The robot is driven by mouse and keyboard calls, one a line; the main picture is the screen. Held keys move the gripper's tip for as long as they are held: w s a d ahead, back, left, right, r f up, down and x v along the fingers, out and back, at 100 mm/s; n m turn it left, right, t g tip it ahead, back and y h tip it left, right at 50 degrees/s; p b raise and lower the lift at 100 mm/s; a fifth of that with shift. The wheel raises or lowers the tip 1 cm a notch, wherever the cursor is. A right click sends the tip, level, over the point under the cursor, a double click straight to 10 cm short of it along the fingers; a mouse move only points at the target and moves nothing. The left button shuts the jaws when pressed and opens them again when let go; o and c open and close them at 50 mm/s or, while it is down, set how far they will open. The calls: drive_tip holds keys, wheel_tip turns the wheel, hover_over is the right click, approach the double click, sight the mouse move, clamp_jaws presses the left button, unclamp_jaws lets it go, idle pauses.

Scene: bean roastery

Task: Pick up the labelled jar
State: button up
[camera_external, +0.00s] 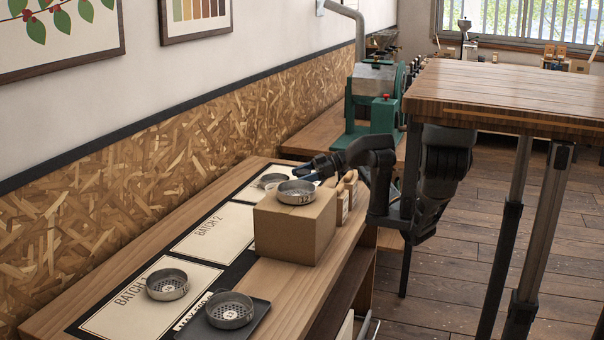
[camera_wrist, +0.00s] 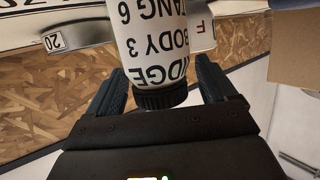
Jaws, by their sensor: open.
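The labelled jar (camera_wrist: 150,35) fills the upper middle of the wrist view. It has a white label with black text that includes "BODY 3" and "TANG 6", upside down in the picture, and a black ribbed end (camera_wrist: 162,97). My gripper (camera_wrist: 161,78) is open, with one dark finger on each side of the jar; I cannot tell whether either finger touches it. In the external view my gripper (camera_external: 313,168) reaches in low over the bench, just behind the cardboard box. I cannot make out the jar clearly there; the box and gripper hide that area.
The cardboard box (camera_external: 295,229) carries a metal dish (camera_external: 296,198). Other metal dishes (camera_external: 167,291) lie on the mat and a dark tray (camera_external: 262,308). Wooden-topped containers (camera_external: 343,203) stand beside the box. A high wooden table (camera_external: 505,95) stands at right, above my arm.

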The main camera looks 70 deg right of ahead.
drive_tip(key=shift+w+a+f, duration=0.2)
drive_tip(key=shift+w+a, duration=0.2)
drive_tip(key=shift+w, duration=0.2)
drive_tip(key=shift+c, duration=0.3)
drive_tip(key=c, duration=1.1)
drive_tip(key=shift+c, duration=0.2)
